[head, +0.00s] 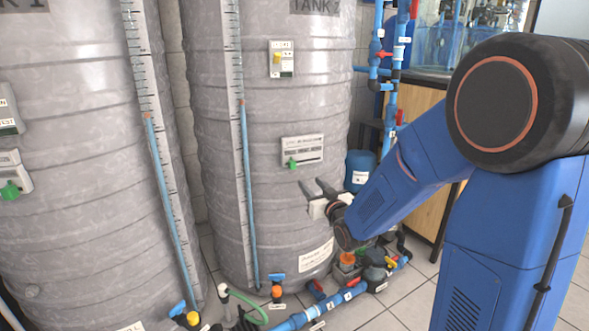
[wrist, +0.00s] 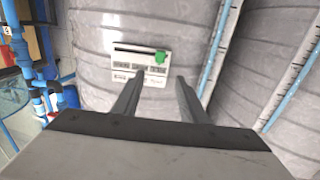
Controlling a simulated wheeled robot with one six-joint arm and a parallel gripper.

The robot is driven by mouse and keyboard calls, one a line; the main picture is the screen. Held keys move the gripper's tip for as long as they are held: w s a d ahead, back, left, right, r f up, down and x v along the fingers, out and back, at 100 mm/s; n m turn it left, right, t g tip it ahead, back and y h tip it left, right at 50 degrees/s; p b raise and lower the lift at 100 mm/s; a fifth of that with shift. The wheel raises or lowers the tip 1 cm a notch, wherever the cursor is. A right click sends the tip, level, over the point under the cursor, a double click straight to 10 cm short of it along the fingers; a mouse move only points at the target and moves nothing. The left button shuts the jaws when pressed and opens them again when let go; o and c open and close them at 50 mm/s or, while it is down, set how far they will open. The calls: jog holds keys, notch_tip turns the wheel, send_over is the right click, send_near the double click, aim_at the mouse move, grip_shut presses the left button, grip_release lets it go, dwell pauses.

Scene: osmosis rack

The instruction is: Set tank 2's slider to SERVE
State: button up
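Tank 2 (head: 205,100) is the large grey ribbed tank in the middle of the head view. A white slider panel (head: 302,150) sits on its front, with a green knob (head: 292,163) near the left end of its slot. In the wrist view the panel (wrist: 128,66) looks upside down, and the green knob (wrist: 160,57) is near the slot's right end. The panel's small lettering is too small to read. My gripper (head: 316,187) is below the panel, apart from the knob. Its fingers (wrist: 157,88) are spread with nothing between them.
A second panel with a yellow knob (head: 277,58) is higher on tank 2. Another grey tank (head: 80,150) stands at left. Blue pipes and valves (head: 335,300) run along the floor below; more pipes (head: 385,70) rise at right. A blue canister (head: 360,168) stands behind my arm.

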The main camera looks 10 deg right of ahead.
aim_at(294, 166)
jog(key=w, duration=0.5)
jog(key=w+a, duration=0.1)
jog(key=w, duration=0.4)
jog(key=w+a, duration=0.1)
jog(key=w, duration=0.4)
jog(key=shift+w+a, duration=0.2)
jog(key=shift+w, duration=0.1)
